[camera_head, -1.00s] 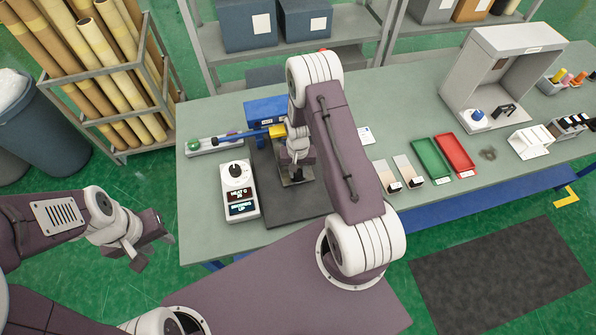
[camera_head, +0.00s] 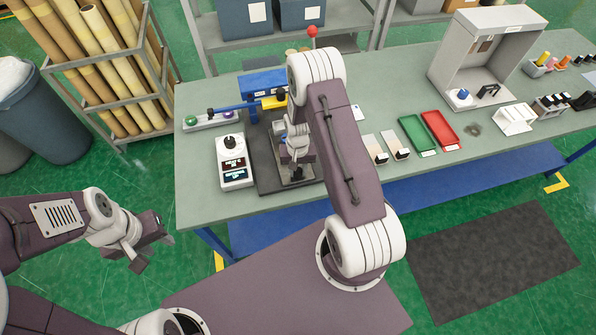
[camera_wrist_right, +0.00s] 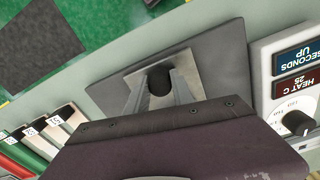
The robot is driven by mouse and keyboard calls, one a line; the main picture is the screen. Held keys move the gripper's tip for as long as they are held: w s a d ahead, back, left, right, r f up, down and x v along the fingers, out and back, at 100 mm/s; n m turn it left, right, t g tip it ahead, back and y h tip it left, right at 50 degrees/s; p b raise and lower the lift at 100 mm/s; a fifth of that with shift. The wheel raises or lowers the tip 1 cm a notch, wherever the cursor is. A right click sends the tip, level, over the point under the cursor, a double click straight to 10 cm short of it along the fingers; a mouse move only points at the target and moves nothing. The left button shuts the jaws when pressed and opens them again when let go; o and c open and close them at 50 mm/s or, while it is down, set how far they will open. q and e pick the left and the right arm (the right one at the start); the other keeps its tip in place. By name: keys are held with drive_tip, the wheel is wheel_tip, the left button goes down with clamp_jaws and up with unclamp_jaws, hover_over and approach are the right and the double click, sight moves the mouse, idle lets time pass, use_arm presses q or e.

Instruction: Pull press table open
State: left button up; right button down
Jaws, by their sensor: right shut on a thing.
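The heat press (camera_head: 265,88) is a blue unit with a yellow-tipped blue arm on the bench's left part. Its grey press table (camera_head: 307,178) lies in front of the blue unit, over a dark base (camera_head: 268,172). My right gripper (camera_head: 297,172) points down over this table. In the right wrist view, the jaws (camera_wrist_right: 160,85) are closed around an upright black knob (camera_wrist_right: 160,78), above a dark grey plate (camera_wrist_right: 215,62). The right forearm hides part of the press. My left gripper (camera_head: 150,248) is empty, with spread fingers, over the floor at the left.
A white control box (camera_head: 234,165) with a dial stands left of the base. Green (camera_head: 417,134) and red (camera_head: 441,130) trays lie to the right, beside small sample blocks (camera_head: 375,149). A rack of rolls (camera_head: 105,60) stands left of the bench (camera_head: 205,195).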

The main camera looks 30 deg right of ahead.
drive_tip(key=c, duration=1.3)
unclamp_jaws()
drive_tip(key=shift+o, duration=1)
drive_tip(key=shift+s, duration=0.2)
drive_tip(key=shift+r, duration=0.2)
wheel_tip(320, 180, up, 8)
drive_tip(key=shift+r+b, duration=0.2)
drive_tip(key=shift+b, duration=0.85)
drive_tip(key=shift+r, duration=0.15)
